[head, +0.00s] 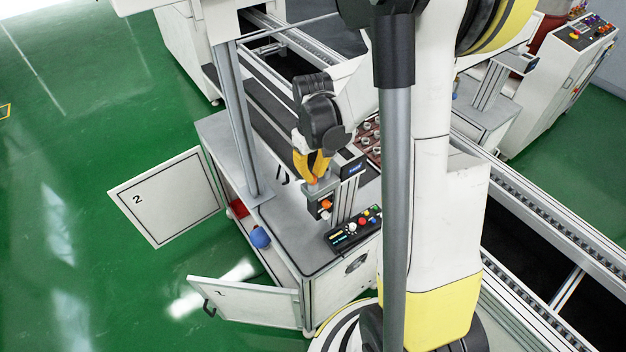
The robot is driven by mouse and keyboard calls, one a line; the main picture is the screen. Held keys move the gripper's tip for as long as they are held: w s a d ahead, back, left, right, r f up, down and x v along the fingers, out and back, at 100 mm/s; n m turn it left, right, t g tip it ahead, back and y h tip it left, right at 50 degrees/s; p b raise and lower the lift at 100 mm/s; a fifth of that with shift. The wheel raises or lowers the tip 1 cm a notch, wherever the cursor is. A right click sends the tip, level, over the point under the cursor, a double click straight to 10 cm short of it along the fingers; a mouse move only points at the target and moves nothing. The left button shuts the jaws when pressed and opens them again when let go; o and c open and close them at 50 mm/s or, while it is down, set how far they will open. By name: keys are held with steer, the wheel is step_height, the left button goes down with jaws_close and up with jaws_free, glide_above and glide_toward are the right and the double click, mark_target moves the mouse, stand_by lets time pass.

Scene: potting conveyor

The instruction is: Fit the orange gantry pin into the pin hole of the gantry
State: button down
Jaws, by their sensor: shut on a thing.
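My gripper (314,176) points down with its yellow fingers closed together above the small gantry (347,198) on the grey cabinet top. The fingers are shut on the orange gantry pin (314,181), of which only a small bit shows below the fingertips. The pin is right at the gantry's grey top plate (318,189); I cannot tell whether it touches the plate or is in the hole. The pin hole is hidden by the fingers and pin.
A control box (352,228) with coloured buttons stands on the cabinet top (290,232) in front of the gantry. Cabinet doors 2 (170,198) and 1 (245,301) hang open. A blue thing (260,238) and a red thing (238,208) show inside. A grey post (238,120) rises at left.

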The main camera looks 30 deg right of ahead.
steer(key=shift+r, duration=0.1)
stand_by(0.3)
steer(key=shift+r+p, duration=1.15)
steer(key=shift+r, duration=0.75)
steer(key=c, duration=1.8)
jaws_free()
steer(key=shift+o, duration=0.2)
steer(key=shift+r, duration=0.1)
